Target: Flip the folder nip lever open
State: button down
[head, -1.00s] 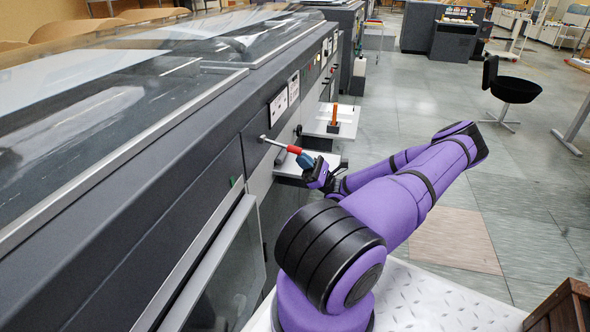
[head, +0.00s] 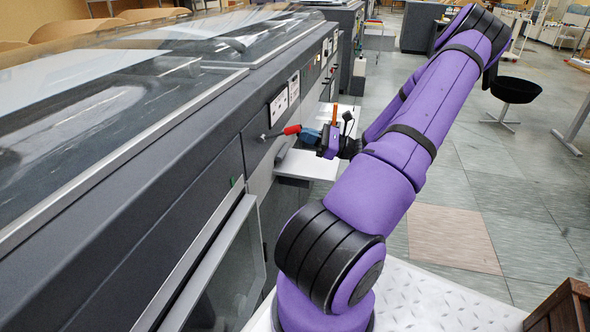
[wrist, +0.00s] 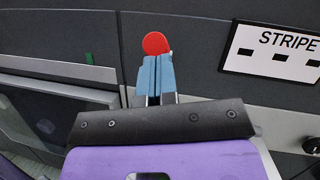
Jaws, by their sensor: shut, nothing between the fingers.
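The folder nip lever, a thin grey arm with a red grip (head: 292,130), sticks out from the dark side panel of the press. In the head view it slants slightly upward from its pivot toward my gripper (head: 306,134). The blue fingers are shut with nothing between them, right at the outer end of the red grip. In the wrist view the red grip's round end (wrist: 155,43) shows just beyond the closed fingertips (wrist: 156,62). Fingers and grip look to be touching or nearly so; I cannot tell exactly. The grey arm is hidden there.
A white shelf (head: 310,164) juts from the press below my gripper. An orange upright piece (head: 334,115) stands behind it. A "STRIPE" label (wrist: 272,53) is on the panel at right.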

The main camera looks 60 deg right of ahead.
jog(key=shift+w+a+r+g+h, duration=0.15)
jog(key=shift+r+g, duration=0.15)
jog(key=shift+r, duration=0.15)
jog(key=shift+w+d+r+g+h, duration=0.15)
jog(key=shift+r+g, duration=0.15)
jog(key=shift+r, duration=0.15)
jog(key=shift+a, duration=0.1)
